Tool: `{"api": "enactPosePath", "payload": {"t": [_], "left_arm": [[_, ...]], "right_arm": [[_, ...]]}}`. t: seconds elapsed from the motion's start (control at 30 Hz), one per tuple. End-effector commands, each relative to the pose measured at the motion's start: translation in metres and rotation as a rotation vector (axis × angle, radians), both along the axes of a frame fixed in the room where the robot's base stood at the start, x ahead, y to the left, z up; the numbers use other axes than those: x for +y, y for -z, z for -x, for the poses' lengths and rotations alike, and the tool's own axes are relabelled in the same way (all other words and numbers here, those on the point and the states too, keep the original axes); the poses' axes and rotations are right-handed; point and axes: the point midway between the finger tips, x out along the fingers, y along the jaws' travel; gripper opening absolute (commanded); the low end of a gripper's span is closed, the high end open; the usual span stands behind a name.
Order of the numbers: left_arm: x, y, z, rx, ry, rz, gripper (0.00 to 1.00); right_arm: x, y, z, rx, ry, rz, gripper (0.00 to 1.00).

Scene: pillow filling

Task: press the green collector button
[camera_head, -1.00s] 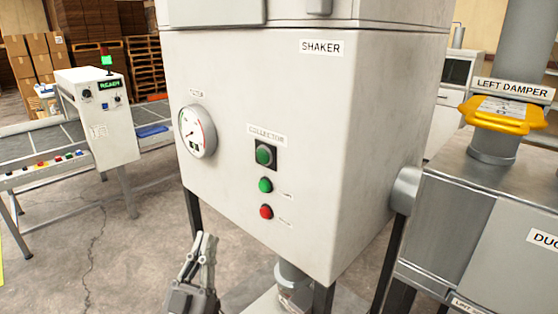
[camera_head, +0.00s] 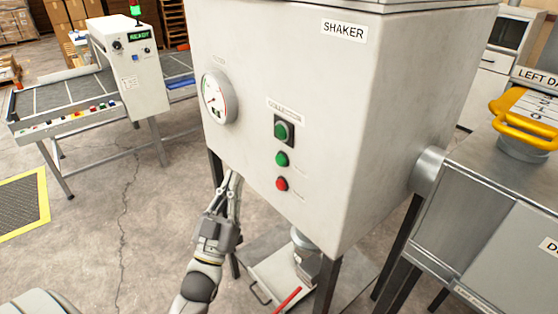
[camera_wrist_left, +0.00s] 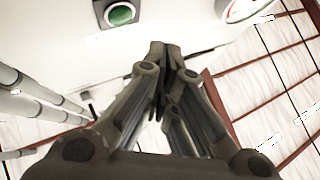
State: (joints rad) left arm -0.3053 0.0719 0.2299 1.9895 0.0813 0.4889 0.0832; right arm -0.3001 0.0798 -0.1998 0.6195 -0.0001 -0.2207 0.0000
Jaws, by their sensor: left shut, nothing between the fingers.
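The green collector button (camera_head: 282,130) sits in a dark square plate on the white shaker cabinet (camera_head: 350,120), under a small label. In the left wrist view a green button in a dark square plate (camera_wrist_left: 121,13) shows at the top edge, left of the fingertips. Below the collector button are a smaller green button (camera_head: 281,159) and a red button (camera_head: 281,184). My left gripper (camera_head: 232,177) is shut and empty, below and left of the buttons near the cabinet's lower edge. Its closed fingers also show in the left wrist view (camera_wrist_left: 160,50). My right gripper is not in view.
A round gauge (camera_head: 219,97) is on the cabinet, left of the buttons. Dark legs carry the cabinet, with a tray (camera_head: 270,285) beneath. Metal ductwork (camera_head: 505,220) with a yellow-handled damper (camera_head: 525,118) stands right. A conveyor (camera_head: 70,100) stands back left. The floor left of the cabinet is open.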

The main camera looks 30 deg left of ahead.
Motion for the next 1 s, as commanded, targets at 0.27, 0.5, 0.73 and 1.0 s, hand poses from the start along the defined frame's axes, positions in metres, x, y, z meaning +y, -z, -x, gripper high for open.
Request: {"api": "enactPosePath", "payload": {"t": [0.27, 0.5, 0.73, 1.0], "left_arm": [[-0.012, 0.001, -0.029, -0.003, 0.001, 0.001, 0.0], [-0.025, 0.001, -0.06, -0.002, 0.001, 0.001, 0.0], [-0.032, 0.001, -0.076, 0.0, 0.001, 0.001, 0.0], [-0.033, 0.0, -0.079, 0.0, 0.0, 0.0, 0.0]], "right_arm": [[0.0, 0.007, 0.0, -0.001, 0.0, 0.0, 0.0], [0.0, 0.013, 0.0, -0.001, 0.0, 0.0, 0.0], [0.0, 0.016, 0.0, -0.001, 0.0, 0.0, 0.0], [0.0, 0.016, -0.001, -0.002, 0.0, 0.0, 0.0]]}}
